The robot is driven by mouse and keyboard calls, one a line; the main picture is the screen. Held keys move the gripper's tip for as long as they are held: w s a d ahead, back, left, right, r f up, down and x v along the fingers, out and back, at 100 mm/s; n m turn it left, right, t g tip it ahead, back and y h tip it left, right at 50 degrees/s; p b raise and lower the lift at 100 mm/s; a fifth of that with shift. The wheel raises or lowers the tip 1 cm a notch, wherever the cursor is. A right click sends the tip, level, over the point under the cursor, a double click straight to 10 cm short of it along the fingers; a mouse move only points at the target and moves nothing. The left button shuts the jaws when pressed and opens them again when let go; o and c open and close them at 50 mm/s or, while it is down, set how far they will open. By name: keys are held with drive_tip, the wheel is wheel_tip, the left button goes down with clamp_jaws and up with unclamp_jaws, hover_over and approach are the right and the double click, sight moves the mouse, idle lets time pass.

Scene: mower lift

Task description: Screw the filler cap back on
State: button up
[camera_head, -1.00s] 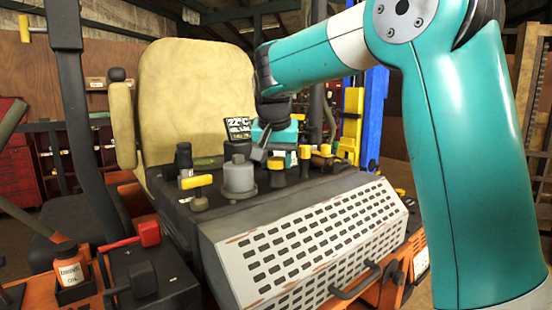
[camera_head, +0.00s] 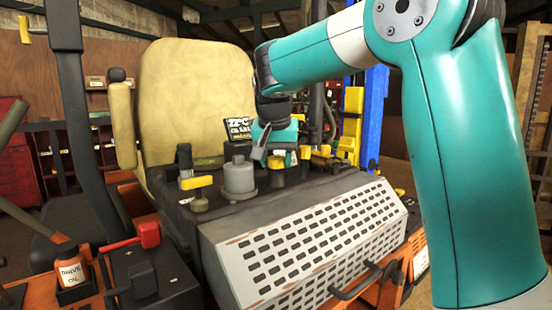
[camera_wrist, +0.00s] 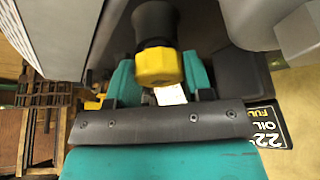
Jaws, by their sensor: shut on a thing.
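The yellow cap (camera_wrist: 158,66) shows in the middle of the wrist view, with a black cylindrical part (camera_wrist: 155,22) against it. Its underside and any thread are hidden. My gripper (camera_head: 277,158) has its teal fingers on either side of the cap and is shut on it. In the head view the gripper hangs over the dark deck behind the perforated cover, and the fingers partly hide the cap. I cannot tell whether the cap is seated on a neck.
A grey domed fitting (camera_head: 239,178) and a yellow-handled part (camera_head: 197,182) stand left of my gripper. More yellow-topped parts (camera_head: 325,151) stand close on its right. The seat (camera_head: 195,95) is behind, the perforated cover (camera_head: 315,240) in front. An oil bottle (camera_head: 72,268) is at lower left.

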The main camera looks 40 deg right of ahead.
drive_tip(key=shift+f, duration=0.1)
drive_tip(key=shift+f, duration=0.2)
drive_tip(key=shift+r, duration=0.3)
idle(0.5)
drive_tip(key=o, duration=1)
drive_tip(key=shift+c, duration=0.2)
